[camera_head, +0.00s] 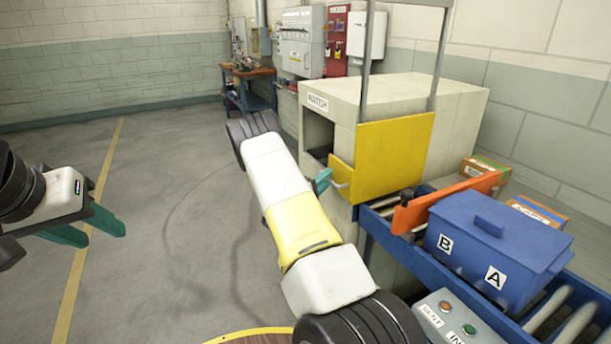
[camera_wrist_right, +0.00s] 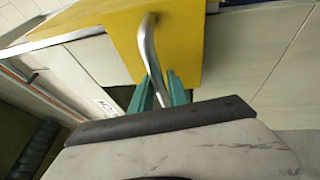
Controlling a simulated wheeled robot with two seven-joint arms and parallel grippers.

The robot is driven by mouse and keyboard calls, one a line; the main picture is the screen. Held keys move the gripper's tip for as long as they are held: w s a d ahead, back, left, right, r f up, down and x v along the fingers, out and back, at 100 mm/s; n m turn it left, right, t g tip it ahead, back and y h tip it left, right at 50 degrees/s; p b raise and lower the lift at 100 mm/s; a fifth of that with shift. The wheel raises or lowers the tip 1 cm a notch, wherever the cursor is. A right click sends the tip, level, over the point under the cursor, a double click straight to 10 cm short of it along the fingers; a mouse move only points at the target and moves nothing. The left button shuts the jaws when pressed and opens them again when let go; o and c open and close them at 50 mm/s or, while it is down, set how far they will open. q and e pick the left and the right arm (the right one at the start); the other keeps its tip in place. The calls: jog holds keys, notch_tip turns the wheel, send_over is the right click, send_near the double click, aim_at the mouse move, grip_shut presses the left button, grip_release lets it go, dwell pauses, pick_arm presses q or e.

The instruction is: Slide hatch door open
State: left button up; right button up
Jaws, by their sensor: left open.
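The yellow hatch door (camera_head: 395,158) stands at the front of the pale box labelled hatch (camera_head: 440,105), with a dark opening visible to its left. Its metal handle (camera_head: 339,184) is on the door's left part. My right gripper (camera_head: 322,180) is at the handle. In the right wrist view, the bent metal handle (camera_wrist_right: 146,42) runs between the green fingers of my right gripper (camera_wrist_right: 160,76), which look closed around it; the yellow door (camera_wrist_right: 183,40) is just beyond. My left gripper (camera_head: 103,235) is open and empty at the left, far from the door.
A blue lidded bin (camera_head: 480,255) marked A and B sits on the roller conveyor right of the door, by an orange bar (camera_head: 440,203). A button box (camera_head: 452,318) is in front. A grey frame (camera_head: 440,50) rises above the door. Floor at left is clear.

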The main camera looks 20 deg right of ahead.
grip_shut()
dwell(1.1)
notch_tip(320, 180, up, 29)
dwell(0.5)
jog(key=shift+r, duration=0.1)
jog(key=o, duration=0.5)
grip_release()
jog(key=v, duration=0.7)
jog(key=shift+s+a, duration=0.25)
jog(key=shift+a, duration=0.05)
